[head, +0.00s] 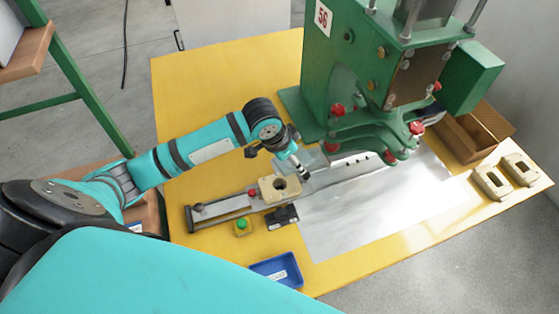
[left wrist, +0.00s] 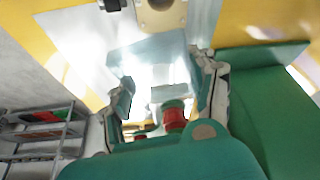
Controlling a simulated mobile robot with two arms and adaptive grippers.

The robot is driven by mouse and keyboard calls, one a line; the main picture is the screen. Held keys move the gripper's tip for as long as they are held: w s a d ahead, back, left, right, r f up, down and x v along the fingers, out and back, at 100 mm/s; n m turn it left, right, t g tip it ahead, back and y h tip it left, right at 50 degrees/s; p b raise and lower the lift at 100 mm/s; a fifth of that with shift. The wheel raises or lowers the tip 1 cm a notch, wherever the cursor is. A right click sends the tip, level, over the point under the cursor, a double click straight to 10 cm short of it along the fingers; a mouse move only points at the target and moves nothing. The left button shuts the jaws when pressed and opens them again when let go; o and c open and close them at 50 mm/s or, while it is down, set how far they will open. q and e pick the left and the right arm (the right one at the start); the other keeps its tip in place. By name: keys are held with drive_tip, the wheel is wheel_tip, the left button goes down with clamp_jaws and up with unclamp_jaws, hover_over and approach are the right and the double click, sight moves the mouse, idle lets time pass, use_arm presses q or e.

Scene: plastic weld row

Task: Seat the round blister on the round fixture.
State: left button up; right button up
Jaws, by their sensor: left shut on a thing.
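My left gripper (head: 282,159) is shut on a clear, see-through blister (head: 291,159). In the left wrist view the blister (left wrist: 148,58) shows as a pale flat sheet between the two fingers (left wrist: 164,88). The round fixture (head: 268,192) is a beige block with a dark round hole, sitting on a slide rail. The blister is just behind the fixture in the head view, apparently above the table. The fixture (left wrist: 178,18) is cut off at the top of the left wrist view. The blister's round form cannot be made out. My right gripper is in neither view.
The green press (head: 340,60) stands behind and right of the fixture. A green button (head: 241,225) and a blue tray (head: 262,268) lie in front. The metal sheet (head: 370,210) is mostly clear.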

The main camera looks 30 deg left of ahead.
use_arm(q)
drive_tip(key=a+f, duration=0.1)
drive_tip(key=f, duration=0.2)
drive_tip(key=a+f+m+b, duration=0.1)
drive_tip(key=f, duration=0.2)
drive_tip(key=s+a+f+m, duration=0.1)
drive_tip(key=f, duration=0.2)
drive_tip(key=shift+a+f+g+h, duration=0.2)
drive_tip(key=shift+a+g+h, duration=0.1)
drive_tip(key=shift+a+h, duration=0.1)
drive_tip(key=shift+d+f, duration=0.1)
drive_tip(key=shift+f, duration=0.35)
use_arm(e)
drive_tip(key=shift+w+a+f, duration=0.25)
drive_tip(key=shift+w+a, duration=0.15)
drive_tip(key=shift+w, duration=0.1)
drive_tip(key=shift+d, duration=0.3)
use_arm(q)
drive_tip(key=shift+s+p, duration=0.1)
drive_tip(key=shift+p, duration=0.35)
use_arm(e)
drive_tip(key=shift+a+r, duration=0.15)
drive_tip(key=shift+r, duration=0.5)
use_arm(q)
drive_tip(key=shift+f+b, duration=0.4)
drive_tip(key=shift+f, duration=0.2)
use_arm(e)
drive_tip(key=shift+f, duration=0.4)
